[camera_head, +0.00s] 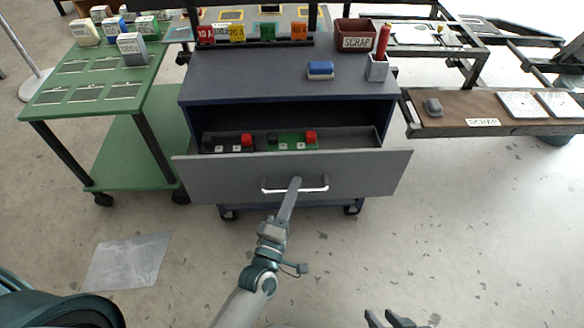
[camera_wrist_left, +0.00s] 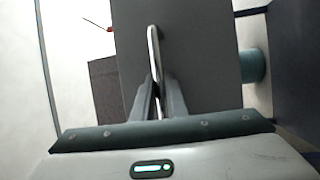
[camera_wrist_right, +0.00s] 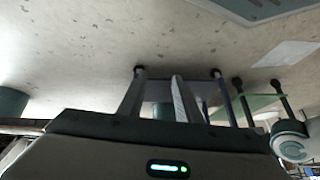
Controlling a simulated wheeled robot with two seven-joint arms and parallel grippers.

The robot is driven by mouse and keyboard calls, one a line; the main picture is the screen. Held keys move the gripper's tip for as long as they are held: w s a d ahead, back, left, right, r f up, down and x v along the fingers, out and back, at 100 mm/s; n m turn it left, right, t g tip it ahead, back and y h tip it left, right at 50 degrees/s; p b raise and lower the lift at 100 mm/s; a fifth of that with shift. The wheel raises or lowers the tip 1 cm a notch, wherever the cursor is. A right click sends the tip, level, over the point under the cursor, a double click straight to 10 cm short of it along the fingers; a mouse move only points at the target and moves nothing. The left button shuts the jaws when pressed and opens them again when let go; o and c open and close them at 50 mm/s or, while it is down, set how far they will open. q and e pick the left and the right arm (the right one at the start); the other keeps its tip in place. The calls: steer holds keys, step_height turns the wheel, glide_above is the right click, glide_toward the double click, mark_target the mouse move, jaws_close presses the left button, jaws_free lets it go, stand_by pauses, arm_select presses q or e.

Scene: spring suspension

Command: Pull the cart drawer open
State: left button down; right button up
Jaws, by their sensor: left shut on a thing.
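The cart (camera_head: 285,75) is dark blue-grey and stands in the middle of the head view. Its drawer (camera_head: 225,178) is pulled out, and red and black parts on small boards show inside. The silver bar handle (camera_head: 315,188) is on the drawer front. My left gripper (camera_head: 295,184) is shut on the handle, near its middle. In the left wrist view the handle (camera_wrist_left: 153,45) runs between the two fingers (camera_wrist_left: 158,95). My right gripper (camera_head: 388,318) is low at the bottom edge, away from the cart. In the right wrist view its fingers (camera_wrist_right: 155,95) are apart with nothing between them.
A green table (camera_head: 85,100) with small boxes stands left of the cart. A brown scrap bench (camera_head: 455,125) is to the right. A red scrap bin (camera_head: 355,33) and a blue block (camera_head: 320,69) sit on the cart top. Floor in front is mostly clear, with a pale sheet (camera_head: 127,262).

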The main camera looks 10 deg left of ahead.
arm_select(q)
steer(key=shift+s+d, duration=0.25)
steer(key=shift+s, duration=0.7)
steer(key=shift+s+d, duration=0.25)
steer(key=shift+s, duration=0.7)
arm_select(e)
steer(key=shift+s+d+f+g+h, duration=0.1)
steer(key=shift+s+d+g+h, duration=0.25)
steer(key=shift+d, duration=0.25)
arm_select(q)
steer(key=c, duration=1.8)
jaws_free()
steer(key=shift+o, duration=0.2)
steer(key=v, duration=1.7)
steer(key=shift+s, duration=0.2)
arm_select(e)
steer(key=shift+w+a, duration=0.3)
steer(key=shift+a, duration=0.35)
arm_select(q)
steer(key=shift+f, duration=0.1)
